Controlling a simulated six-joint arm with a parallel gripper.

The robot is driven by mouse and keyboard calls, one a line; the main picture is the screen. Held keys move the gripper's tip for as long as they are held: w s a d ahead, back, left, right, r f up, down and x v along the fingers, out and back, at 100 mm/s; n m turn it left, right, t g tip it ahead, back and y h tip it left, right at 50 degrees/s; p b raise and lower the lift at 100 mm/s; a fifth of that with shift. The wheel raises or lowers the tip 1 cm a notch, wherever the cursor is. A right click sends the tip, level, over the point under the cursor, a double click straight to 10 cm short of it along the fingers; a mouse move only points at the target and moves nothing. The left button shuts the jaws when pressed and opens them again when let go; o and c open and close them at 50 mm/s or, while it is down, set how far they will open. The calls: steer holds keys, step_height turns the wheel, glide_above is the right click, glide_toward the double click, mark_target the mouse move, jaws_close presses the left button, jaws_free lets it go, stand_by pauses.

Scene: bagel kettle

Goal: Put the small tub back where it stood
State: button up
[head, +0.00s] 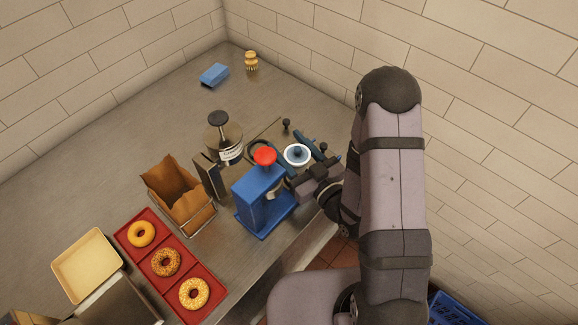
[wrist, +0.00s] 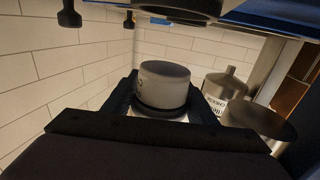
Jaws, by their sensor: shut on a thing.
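The small tub (head: 297,154) is a round white pot with a blue middle on top in the head view. In the wrist view the tub (wrist: 163,84) shows a pale side and a dark band, between the two dark fingers. My gripper (head: 298,152) is shut on it, just right of the blue stand with the red knob. I cannot tell whether the tub's underside touches anything.
A blue stand (head: 262,198) is close at the gripper's left. A labelled canister (head: 224,141) stands behind it. Small black knobs (head: 287,125) are near the tub. A paper bag (head: 175,192) and red bagel tray (head: 165,262) are further left. The back counter is mostly clear.

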mark_target(296, 168)
steer(key=shift+f+p, duration=0.4)
steer(key=shift+f, duration=2.2)
steer(key=shift+f, duration=0.1)
steer(key=shift+f, duration=0.15)
steer(key=o, duration=1.1)
steer(key=shift+s+d, duration=0.15)
steer(key=b+v, duration=0.1)
steer(key=v, duration=0.1)
steer(key=shift+s+d+f+b, duration=0.1)
steer(key=shift+s+d+b, duration=0.1)
steer(key=shift+s+b, duration=0.2)
steer(key=shift+v, duration=0.9)
steer(key=shift+o, duration=0.5)
